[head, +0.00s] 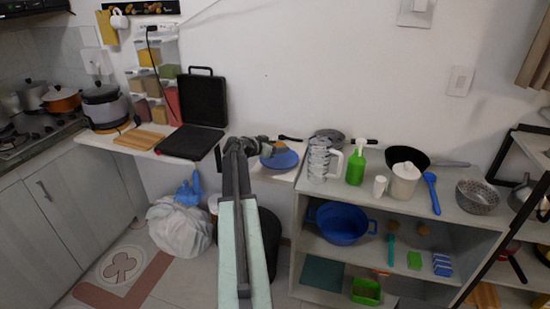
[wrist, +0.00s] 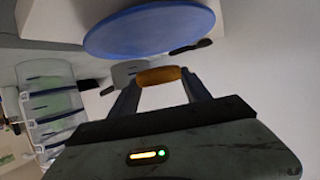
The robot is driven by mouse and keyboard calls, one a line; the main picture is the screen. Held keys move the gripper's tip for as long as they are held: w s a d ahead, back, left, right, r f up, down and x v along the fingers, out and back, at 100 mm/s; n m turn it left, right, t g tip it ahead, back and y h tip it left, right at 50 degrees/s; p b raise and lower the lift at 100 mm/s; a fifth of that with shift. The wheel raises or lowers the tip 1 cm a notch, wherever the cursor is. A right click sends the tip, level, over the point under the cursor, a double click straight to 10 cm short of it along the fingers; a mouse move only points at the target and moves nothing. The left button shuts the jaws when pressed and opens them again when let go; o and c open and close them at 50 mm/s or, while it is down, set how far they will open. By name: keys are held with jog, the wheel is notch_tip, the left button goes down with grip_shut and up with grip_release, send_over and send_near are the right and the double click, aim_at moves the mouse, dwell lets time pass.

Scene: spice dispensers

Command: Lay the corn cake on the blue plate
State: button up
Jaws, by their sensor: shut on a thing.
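The corn cake (wrist: 158,75) is a small orange-brown piece, held between the two fingertips of my gripper (wrist: 160,84) in the wrist view. In the head view my gripper (head: 262,147) is at the right end of the narrow counter, over or beside the blue plate (head: 286,160). The plate is partly hidden by the gripper there. In the wrist view the blue plate (wrist: 150,30) shows at the top, apart from the corn cake, with nothing seen on it. The cake is barely visible in the head view.
An open black grill (head: 200,110) stands on the counter left of my gripper. A dark utensil (wrist: 190,47) lies near the plate. To the right, a shelf top holds a clear jug (head: 319,160), a green bottle (head: 355,167) and a black pan (head: 408,156).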

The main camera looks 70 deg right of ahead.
aim_at(277, 159)
notch_tip(277, 159, down, 4)
jog(key=b, duration=0.4)
jog(key=shift+r, duration=0.25)
jog(key=shift+f, duration=0.2)
jog(key=o, duration=1.6)
jog(key=shift+c, duration=0.2)
jog(key=shift+r, duration=0.15)
jog(key=shift+a+r+p, duration=0.15)
jog(key=shift+r+p, duration=0.1)
jog(key=shift+p, duration=0.2)
jog(key=p+v, duration=0.4)
jog(key=v, duration=0.7)
jog(key=shift+w+a+r, duration=0.1)
jog(key=shift+a+r, duration=0.05)
jog(key=shift+a, duration=0.15)
